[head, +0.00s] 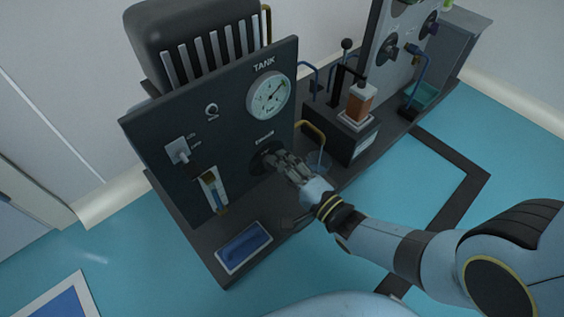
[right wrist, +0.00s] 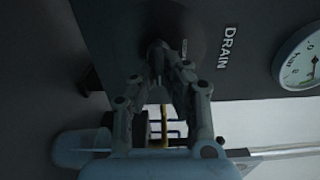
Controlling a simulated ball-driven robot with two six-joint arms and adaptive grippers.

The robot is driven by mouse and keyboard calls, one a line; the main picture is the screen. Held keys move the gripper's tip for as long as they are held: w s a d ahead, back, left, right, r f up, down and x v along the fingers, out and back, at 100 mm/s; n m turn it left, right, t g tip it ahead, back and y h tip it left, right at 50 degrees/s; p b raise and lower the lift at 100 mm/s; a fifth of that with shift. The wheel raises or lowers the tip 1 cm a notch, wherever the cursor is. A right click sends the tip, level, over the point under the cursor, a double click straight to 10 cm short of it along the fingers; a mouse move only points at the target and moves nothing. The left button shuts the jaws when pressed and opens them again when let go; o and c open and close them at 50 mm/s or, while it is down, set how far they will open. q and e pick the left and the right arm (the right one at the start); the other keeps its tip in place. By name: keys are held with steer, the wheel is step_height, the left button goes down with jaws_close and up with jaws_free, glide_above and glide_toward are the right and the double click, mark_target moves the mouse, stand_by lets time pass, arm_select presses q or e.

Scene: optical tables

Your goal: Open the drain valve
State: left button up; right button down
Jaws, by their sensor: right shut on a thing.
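The drain valve (head: 259,161) is on the lower right of the dark TANK panel (head: 160,143), with a dark round plate behind it. In the right wrist view the plate (right wrist: 185,28) sits beside the label DRAIN (right wrist: 228,47). My right gripper (head: 272,159) reaches in from the right and is shut on the valve's handle. In the right wrist view its fingertips (right wrist: 158,58) meet at the handle, which they mostly hide. I cannot tell how far the valve is turned. My left gripper is not in view.
A round gauge (head: 268,96) sits above the valve. A switch (head: 178,150) and a sight glass (head: 214,190) are to its left. A blue tray (head: 244,248) lies in front.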

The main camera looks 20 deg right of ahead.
steer(key=shift+d+f, duration=0.1)
steer(key=c, duration=1.4)
jaws_free()
steer(key=shift+c, duration=0.2)
steer(key=v, duration=0.7)
steer(key=shift+s, duration=0.25)
